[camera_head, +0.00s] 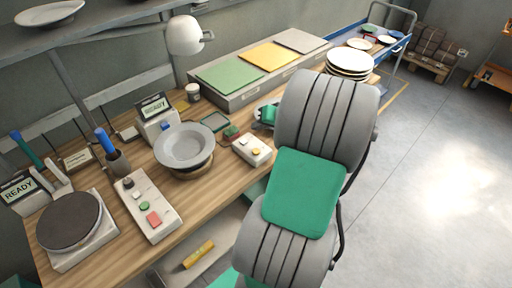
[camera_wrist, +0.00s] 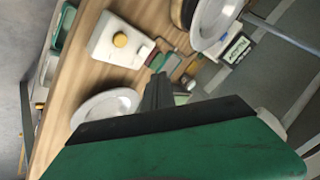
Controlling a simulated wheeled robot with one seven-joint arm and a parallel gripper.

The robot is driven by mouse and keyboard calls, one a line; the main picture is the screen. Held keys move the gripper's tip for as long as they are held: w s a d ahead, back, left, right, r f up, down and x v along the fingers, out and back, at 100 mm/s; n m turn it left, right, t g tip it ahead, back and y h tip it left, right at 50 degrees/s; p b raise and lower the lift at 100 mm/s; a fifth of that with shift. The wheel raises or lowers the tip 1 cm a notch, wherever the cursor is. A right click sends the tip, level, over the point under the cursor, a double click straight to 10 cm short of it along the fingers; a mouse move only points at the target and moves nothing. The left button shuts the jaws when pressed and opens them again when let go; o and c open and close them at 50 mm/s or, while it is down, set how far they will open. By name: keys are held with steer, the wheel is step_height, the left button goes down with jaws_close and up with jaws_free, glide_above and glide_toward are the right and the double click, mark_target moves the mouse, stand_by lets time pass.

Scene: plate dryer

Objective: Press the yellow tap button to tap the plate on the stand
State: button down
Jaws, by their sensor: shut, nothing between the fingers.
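The yellow button (camera_head: 256,152) sits on top of a small white box (camera_head: 245,146) on the wooden bench. The button (camera_wrist: 120,40) and its box (camera_wrist: 105,45) also show in the wrist view, upper left. A grey plate (camera_head: 184,143) rests on a round wooden stand (camera_head: 190,172) left of the box. The plate is partly in the wrist view (camera_wrist: 215,22), at the top right. My gripper (camera_wrist: 158,88) is shut and empty; its dark fingertips appear to the lower right of the box in the wrist view, apart from the button. In the head view the fingertips cannot be made out.
A control panel (camera_head: 147,206) and a dark round plate-like unit (camera_head: 69,221) are at left. A READY display (camera_head: 152,106) stands behind the stand. A lamp (camera_head: 185,35) hangs above. A plate stack (camera_head: 349,65) is behind my arm. Open floor lies right.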

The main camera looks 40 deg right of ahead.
mark_target(258, 152)
step_height(258, 152, down, 9)
steer(key=b, duration=0.6)
steer(key=shift+r, duration=0.1)
stand_by(1.8)
steer(key=shift+f+b, duration=0.4)
steer(key=shift+b, duration=0.1)
steer(key=shift+f+b, duration=0.35)
steer(key=shift+f, duration=0.15)
stand_by(0.4)
steer(key=shift+r+p, duration=0.65)
steer(key=shift+r, duration=0.25)
